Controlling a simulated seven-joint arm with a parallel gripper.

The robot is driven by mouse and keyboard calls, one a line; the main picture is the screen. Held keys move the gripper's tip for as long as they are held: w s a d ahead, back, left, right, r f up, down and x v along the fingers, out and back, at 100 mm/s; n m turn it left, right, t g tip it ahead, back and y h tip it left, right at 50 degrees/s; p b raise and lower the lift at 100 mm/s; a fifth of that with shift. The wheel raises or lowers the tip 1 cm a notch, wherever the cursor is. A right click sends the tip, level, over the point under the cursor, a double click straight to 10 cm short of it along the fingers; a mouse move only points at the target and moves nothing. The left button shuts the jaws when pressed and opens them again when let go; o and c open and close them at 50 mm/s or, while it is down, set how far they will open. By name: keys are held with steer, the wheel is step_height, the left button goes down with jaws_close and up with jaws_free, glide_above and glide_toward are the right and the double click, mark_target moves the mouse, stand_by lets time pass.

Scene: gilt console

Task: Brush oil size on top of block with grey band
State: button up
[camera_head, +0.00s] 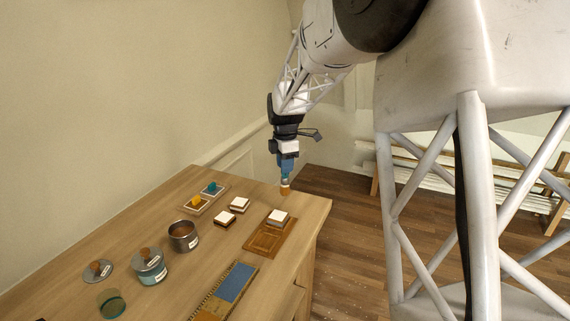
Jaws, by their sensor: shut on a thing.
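My gripper (286,168) is above the table's far right corner, pointing down. It is shut on a small upright tool, apparently a brush (284,187), with an orange-brown lower end. Three white-topped blocks are on the table: one (278,215) on a brown wooden board (262,241), one (239,204) farther back and one (225,217) to its left. The band colours are too small to tell. The gripper is above and beyond the block on the board, apart from it. A labelled jar (151,270) and an open metal tin (183,237) stand at left; I cannot tell which holds oil size.
A round lid (98,271) and a greenish glass (111,303) are at front left. A long board with a blue pad (236,282) lies in front. The table's right edge is clear.

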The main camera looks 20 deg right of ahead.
steer(key=shift+f, duration=3.9)
steer(key=shift+s+a+r, duration=0.2)
steer(key=shift+r, duration=0.1)
jaws_close()
steer(key=shift+s+a+f, duration=0.2)
steer(key=shift+s+a, duration=0.15)
steer(key=shift+w+d, duration=0.6)
steer(key=shift+w+a, duration=0.35)
steer(key=shift+a, duration=0.25)
steer(key=shift+s+a, duration=1.95)
steer(key=shift+s, duration=0.1)
step_height(320, 180, up, 8)
glide_above(282, 183)
steer(key=w, duration=0.2)
steer(key=shift+w+a+f, duration=0.15)
steer(key=shift+a, duration=0.15)
